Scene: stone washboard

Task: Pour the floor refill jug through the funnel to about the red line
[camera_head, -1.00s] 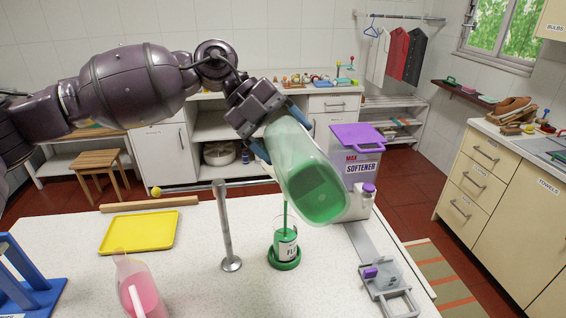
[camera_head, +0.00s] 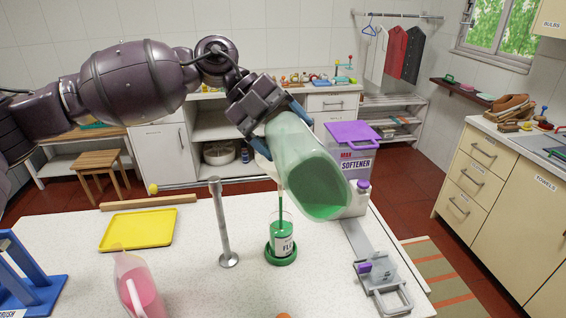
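My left gripper (camera_head: 274,128) is shut on the clear refill jug (camera_head: 294,150), with blue fingers on both sides of it. The jug is tilted in the air, and green liquid (camera_head: 322,192) lies in its lower right end. A thin green stream runs down from the jug into a clear container (camera_head: 283,243) with a white label reading "FL", standing on a green round base (camera_head: 281,258). Green shows inside the container. I cannot make out a separate funnel or the red line. My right gripper is not in view.
A metal post (camera_head: 224,225) stands left of the container. A yellow tray (camera_head: 138,230) and a pink-filled jug (camera_head: 138,288) are further left. A softener box (camera_head: 352,160) with purple lid stands behind right. A metal fixture (camera_head: 383,285) sits at right. A blue stand (camera_head: 25,275) is at left.

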